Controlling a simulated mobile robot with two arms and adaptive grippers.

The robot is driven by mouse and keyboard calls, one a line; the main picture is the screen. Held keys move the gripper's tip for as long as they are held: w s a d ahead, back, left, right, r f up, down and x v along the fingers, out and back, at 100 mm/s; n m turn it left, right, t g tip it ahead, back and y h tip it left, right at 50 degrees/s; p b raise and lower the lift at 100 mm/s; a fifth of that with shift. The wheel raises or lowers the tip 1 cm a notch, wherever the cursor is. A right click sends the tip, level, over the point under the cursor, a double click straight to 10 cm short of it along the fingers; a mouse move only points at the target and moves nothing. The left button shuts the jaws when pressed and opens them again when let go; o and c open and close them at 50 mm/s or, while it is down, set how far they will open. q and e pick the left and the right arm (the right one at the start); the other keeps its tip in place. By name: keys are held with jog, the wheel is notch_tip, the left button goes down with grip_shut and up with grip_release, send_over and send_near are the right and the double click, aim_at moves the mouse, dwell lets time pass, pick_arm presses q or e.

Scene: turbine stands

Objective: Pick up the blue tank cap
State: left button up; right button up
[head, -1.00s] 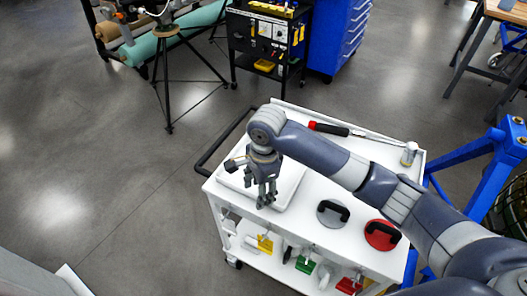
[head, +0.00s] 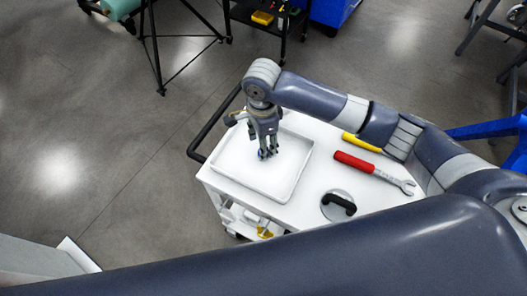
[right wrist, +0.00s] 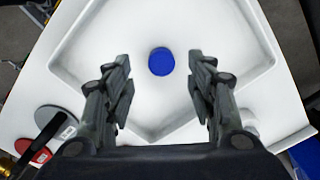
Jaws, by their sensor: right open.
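The blue tank cap (right wrist: 161,62) is a small round disc lying on the floor of the white tray (right wrist: 264,62). In the right wrist view it sits between and a little beyond my right gripper's fingers (right wrist: 159,76), which are spread apart and empty. In the head view my right gripper (head: 267,154) points down over the middle of the tray (head: 239,186). The cap is mostly hidden behind the fingers there, with only a hint of blue showing. My left gripper is not in view.
The tray stands on a white cart (head: 293,212). Beside it lie a red-handled wrench (head: 354,162), a yellow-handled tool (head: 361,142) and a grey disc with a black handle (head: 338,206). A red disc (right wrist: 38,160) shows in the right wrist view. Tripod legs (head: 160,60) stand behind.

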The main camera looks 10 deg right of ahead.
jog(key=f, duration=0.3)
jog(key=f+p, duration=0.1)
jog(key=shift+w+d+f, duration=0.1)
jog(key=shift+d+f, duration=0.1)
jog(key=shift+d, duration=0.1)
jog(key=shift+f, duration=0.2)
jog(key=c, duration=0.9)
jog(key=shift+r, duration=0.4)
notch_tip(320, 180, up, 3)
jog(key=shift+a+f+b, duration=0.1)
jog(key=shift+f+b, duration=0.1)
jog(key=shift+b, duration=0.4)
pick_arm(q)
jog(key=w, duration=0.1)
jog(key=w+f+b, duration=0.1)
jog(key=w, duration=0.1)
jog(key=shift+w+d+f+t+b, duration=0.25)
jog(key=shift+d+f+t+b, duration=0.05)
jog(key=shift+b, duration=0.05)
pick_arm(e)
jog(key=s+d, duration=0.1)
jog(key=s, duration=0.4)
jog(key=s+d+r, duration=0.1)
jog(key=s+d, duration=0.1)
jog(key=s, duration=0.3)
jog(key=s+d, duration=0.2)
jog(key=s, duration=0.3)
jog(key=shift+s+r, duration=0.15)
jog(key=shift+r, duration=0.15)
jog(key=shift+a, duration=0.1)
